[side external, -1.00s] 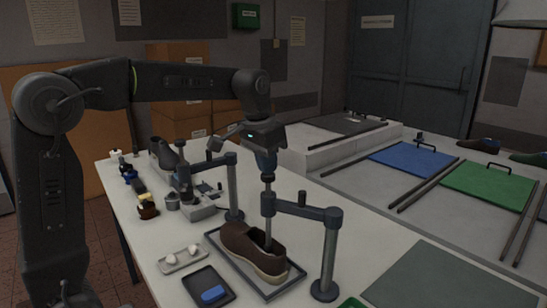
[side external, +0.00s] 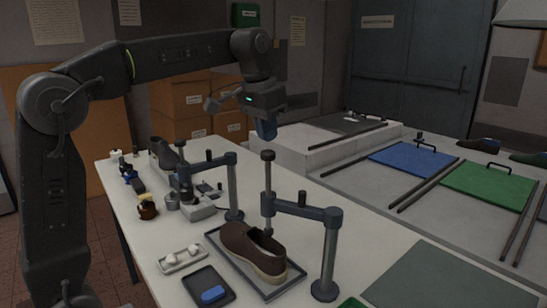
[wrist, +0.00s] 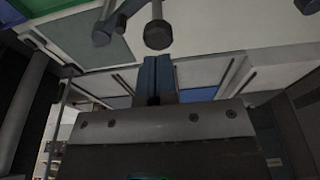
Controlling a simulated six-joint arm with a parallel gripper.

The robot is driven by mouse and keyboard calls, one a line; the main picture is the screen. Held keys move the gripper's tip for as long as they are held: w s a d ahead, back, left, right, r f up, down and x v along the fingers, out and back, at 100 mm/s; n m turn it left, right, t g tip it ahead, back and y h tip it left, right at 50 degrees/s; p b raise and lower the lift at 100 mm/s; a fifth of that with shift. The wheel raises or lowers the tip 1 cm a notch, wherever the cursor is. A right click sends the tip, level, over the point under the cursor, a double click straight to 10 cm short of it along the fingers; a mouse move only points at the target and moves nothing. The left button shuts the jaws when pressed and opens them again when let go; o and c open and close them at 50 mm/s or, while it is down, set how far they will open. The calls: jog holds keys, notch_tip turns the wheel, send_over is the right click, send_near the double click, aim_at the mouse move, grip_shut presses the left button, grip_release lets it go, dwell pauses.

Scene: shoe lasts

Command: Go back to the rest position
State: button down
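My gripper (side external: 266,132) hangs in the air above the work table, over the knob-topped rod (side external: 268,180) of the front stand and apart from it. In the wrist view the two blue fingers of my gripper (wrist: 156,60) lie together with nothing visible between them. A round dark knob end (wrist: 158,36) shows just past the fingertips there. The brown shoe (side external: 250,248) sits on a dark tray (side external: 291,276) beneath the rod. The rod passes through the arm of the stand (side external: 330,255).
A second stand (side external: 232,185) is close behind the shoe. A small tray with white pieces (side external: 183,260) and a dark tray with a blue block (side external: 212,294) lie at the left. Blue (side external: 411,158) and green (side external: 487,186) panels lie at the right.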

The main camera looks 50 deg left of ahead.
jog(key=shift+s+r, duration=0.1)
dwell(0.4)
jog(key=s+d+f+t, duration=0.1)
jog(key=s+d+f, duration=0.2)
jog(key=s+f, duration=0.4)
jog(key=s+d+f+t, duration=0.2)
jog(key=s+f, duration=0.4)
jog(key=s, duration=0.8)
jog(key=shift+s+d+f, duration=0.15)
jog(key=shift+d+f, duration=0.25)
jog(key=shift+d, duration=0.3)
